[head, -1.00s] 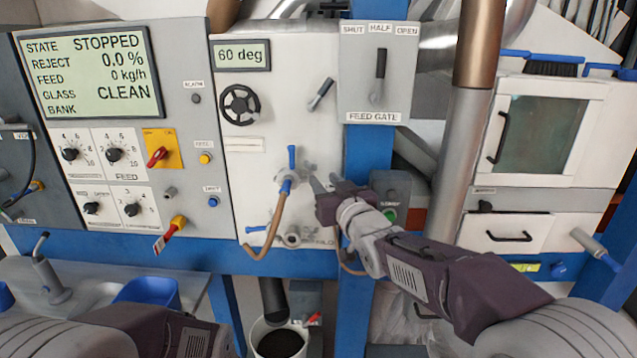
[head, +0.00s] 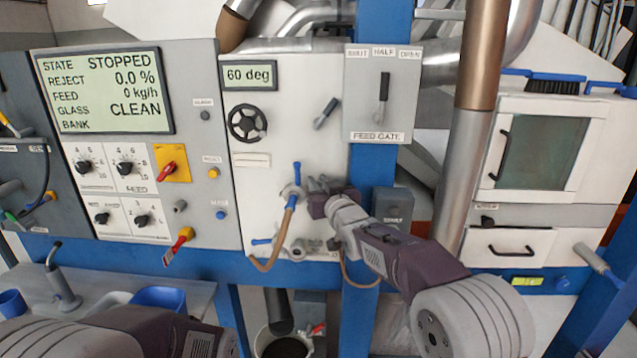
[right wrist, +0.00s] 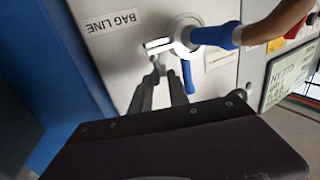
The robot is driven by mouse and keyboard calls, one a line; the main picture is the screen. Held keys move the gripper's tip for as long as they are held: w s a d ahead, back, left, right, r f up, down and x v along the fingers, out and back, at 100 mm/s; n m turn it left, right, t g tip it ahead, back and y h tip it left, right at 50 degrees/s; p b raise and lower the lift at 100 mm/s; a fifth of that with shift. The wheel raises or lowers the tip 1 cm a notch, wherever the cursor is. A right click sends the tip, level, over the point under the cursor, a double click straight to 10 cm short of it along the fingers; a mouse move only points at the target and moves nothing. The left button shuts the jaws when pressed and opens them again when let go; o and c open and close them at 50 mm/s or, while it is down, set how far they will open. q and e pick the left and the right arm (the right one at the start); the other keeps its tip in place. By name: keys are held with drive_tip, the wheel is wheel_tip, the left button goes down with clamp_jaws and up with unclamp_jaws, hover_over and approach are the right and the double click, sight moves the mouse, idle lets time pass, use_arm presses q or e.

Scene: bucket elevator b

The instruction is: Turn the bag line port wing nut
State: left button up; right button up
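The bag line port (head: 291,194) is a pale round collar on the white panel, with a blue lever above it and a brown hose (head: 281,236) hanging below. In the right wrist view the port collar (right wrist: 184,36) shows beside a "BAG LINE" label, with a blue hose end on it. A small pale metal wing (right wrist: 157,44), seemingly the wing nut, sticks out at the collar's side. My right gripper (head: 317,184) is just right of the port. Its fingers (right wrist: 159,68) point at the wing, a narrow gap between them; contact is unclear. My left gripper is out of view.
The feed gate box (head: 379,95) is above right, and a blue post (head: 361,225) stands behind my right wrist. A handwheel (head: 247,123) is above left. The control panel (head: 140,150) is further left. A bucket (head: 283,343) stands below.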

clamp_jaws()
idle(1.0)
drive_tip(key=shift+o, duration=2.4)
unclamp_jaws()
drive_tip(key=shift+s+d, duration=0.15)
drive_tip(key=shift+s, duration=0.15)
drive_tip(key=b+v, duration=0.3)
drive_tip(key=v, duration=0.5)
drive_tip(key=shift+s, duration=0.25)
